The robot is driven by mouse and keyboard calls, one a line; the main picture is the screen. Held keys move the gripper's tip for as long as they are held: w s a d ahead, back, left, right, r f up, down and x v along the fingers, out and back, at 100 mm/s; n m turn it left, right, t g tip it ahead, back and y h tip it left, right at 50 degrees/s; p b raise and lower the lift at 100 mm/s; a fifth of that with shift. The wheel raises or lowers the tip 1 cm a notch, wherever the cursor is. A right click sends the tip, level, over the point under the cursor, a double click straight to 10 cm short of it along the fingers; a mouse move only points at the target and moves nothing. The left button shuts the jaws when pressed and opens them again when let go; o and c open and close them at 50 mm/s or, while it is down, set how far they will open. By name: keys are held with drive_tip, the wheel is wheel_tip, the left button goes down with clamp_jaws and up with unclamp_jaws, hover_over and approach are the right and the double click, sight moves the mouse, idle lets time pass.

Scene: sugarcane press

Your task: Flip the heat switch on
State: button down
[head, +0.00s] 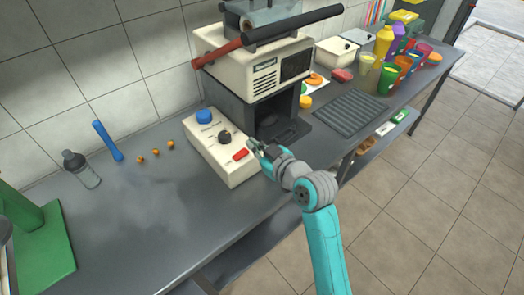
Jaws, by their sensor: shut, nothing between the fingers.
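A cream control box (210,157) sits on the grey counter in front of the press. Its sloped top carries a blue knob (204,117), a black knob (225,137) and a red switch (240,154). The labels are too small to read, so I cannot tell which control is the heat switch or how the red switch is set. My gripper (252,147) is shut and empty, its fingertips just right of and very close to the red switch. I cannot tell whether they touch it.
The press (262,65) with red and black handles stands behind the box. A ribbed black mat (351,114) and colourful cups (389,76) are to the right. A bottle (82,169), blue stick (107,141) and small orange balls (156,152) lie left. The counter's front left (150,225) is clear.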

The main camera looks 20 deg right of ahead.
sight(249, 155)
drive_tip(key=x, duration=0.3)
drive_tip(key=shift+w+a, duration=0.1)
drive_tip(key=shift+w, duration=0.15)
drive_tip(key=f, duration=0.1)
drive_tip(key=w+f, duration=0.1)
drive_tip(key=f, duration=0.1)
drive_tip(key=shift+d+f, duration=0.25)
drive_tip(key=shift+f, duration=0.4)
